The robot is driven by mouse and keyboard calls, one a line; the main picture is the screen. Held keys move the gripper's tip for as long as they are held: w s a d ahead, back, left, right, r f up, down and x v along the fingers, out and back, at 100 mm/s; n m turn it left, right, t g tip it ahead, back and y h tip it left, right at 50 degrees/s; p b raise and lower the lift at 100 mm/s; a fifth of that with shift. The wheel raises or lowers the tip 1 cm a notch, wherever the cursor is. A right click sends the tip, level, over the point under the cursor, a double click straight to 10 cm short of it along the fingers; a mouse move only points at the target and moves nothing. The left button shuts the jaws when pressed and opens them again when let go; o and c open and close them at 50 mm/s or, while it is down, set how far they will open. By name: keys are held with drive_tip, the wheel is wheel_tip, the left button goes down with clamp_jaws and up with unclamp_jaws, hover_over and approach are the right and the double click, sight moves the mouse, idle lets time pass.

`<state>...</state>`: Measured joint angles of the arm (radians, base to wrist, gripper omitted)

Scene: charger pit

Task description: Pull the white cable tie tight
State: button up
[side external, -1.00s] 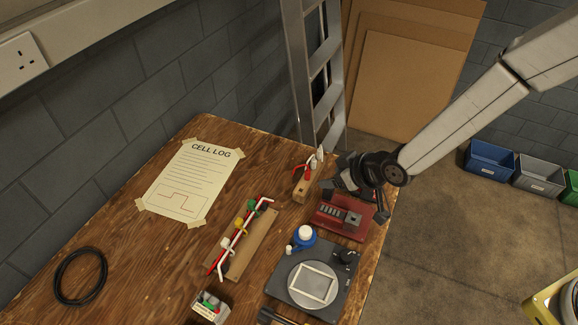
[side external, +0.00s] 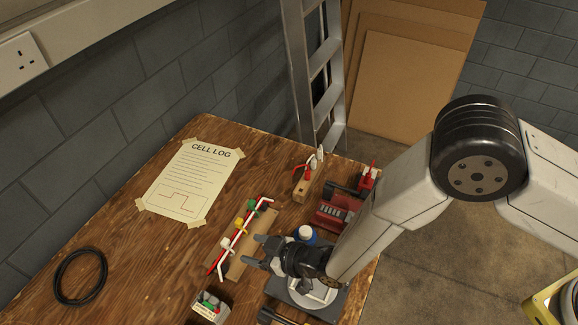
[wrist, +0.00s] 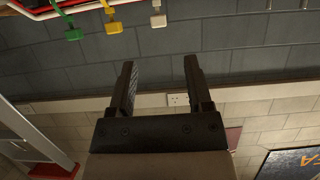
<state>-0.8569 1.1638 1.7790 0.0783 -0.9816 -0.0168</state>
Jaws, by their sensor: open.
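The white cable tie (side external: 226,243) is at the near left part of a bundle of red and white rods on a wooden block, with its tail hanging toward the viewer. In the wrist view its white head (wrist: 158,20) hangs near the top, roughly in line with the gap between my fingers. A yellow tie (side external: 239,223) and a green tie (side external: 252,205) sit further along the bundle. My gripper (side external: 256,252) is open and empty, pointing left beside the block. In the wrist view both fingers (wrist: 158,64) are spread, with nothing between them.
A red device (side external: 335,213) and a small tool block (side external: 303,190) are further back.

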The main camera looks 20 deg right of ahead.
sight(226, 242)
drive_tip(key=shift+w, duration=0.1)
drive_tip(key=shift+x, duration=3.8)
clamp_jaws()
